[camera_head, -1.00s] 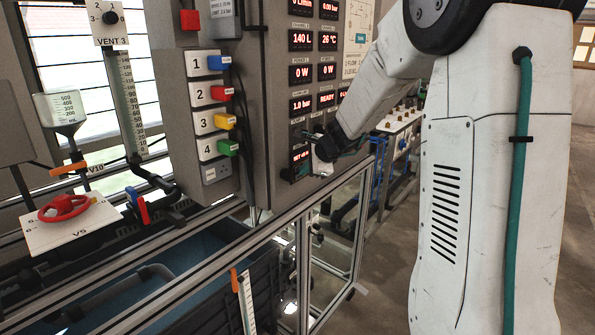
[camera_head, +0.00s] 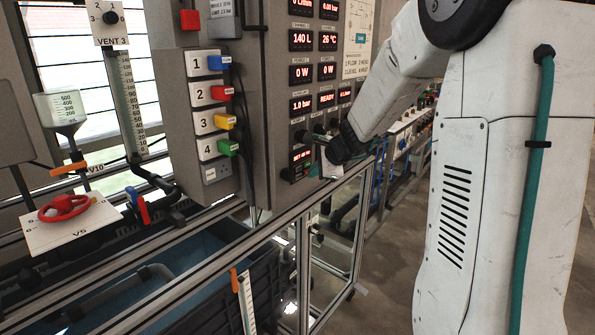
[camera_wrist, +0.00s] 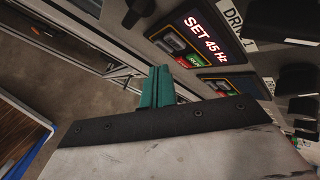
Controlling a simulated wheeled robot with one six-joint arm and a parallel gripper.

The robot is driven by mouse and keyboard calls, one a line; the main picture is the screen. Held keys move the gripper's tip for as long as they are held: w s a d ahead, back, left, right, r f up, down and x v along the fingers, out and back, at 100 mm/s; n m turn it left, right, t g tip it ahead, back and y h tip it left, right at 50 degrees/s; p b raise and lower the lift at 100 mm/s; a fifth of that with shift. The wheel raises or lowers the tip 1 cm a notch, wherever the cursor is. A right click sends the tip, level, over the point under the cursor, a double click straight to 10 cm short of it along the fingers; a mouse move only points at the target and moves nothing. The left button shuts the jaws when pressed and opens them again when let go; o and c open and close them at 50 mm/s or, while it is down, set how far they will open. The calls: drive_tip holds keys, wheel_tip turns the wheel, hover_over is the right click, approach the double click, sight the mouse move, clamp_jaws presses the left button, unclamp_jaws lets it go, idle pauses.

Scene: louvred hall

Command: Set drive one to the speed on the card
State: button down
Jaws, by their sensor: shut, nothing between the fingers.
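Drive one's display (camera_wrist: 205,30) glows red in the wrist view and reads SET 45 Hz, with a DRIVE 1 label (camera_wrist: 234,18) beside it. Below the display are a grey key (camera_wrist: 171,42) and a green key (camera_wrist: 197,60). In the head view the display (camera_head: 300,156) is small on the cabinet front. My gripper's teal fingers (camera_wrist: 158,76) are shut and empty, in front of the panel edge; I cannot tell whether they touch anything. In the head view my gripper (camera_head: 315,137) is beside the cabinet's lower displays. I cannot make out a card with a speed.
Dark knobs (camera_wrist: 285,22) stick out at the right. The cabinet's other displays (camera_head: 301,104) are above my gripper. A metal frame rail (camera_head: 300,210) runs below; open floor (camera_head: 385,245) lies right.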

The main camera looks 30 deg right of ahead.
drive_tip(key=s, duration=0.1)
drive_tip(key=s+d, duration=0.1)
drive_tip(key=s, duration=0.1)
drive_tip(key=shift+s+d, duration=0.1)
drive_tip(key=shift+s, duration=0.1)
drive_tip(key=c, duration=2.1)
unclamp_jaws()
drive_tip(key=shift+w, duration=0.15)
drive_tip(key=shift+c, duration=0.2)
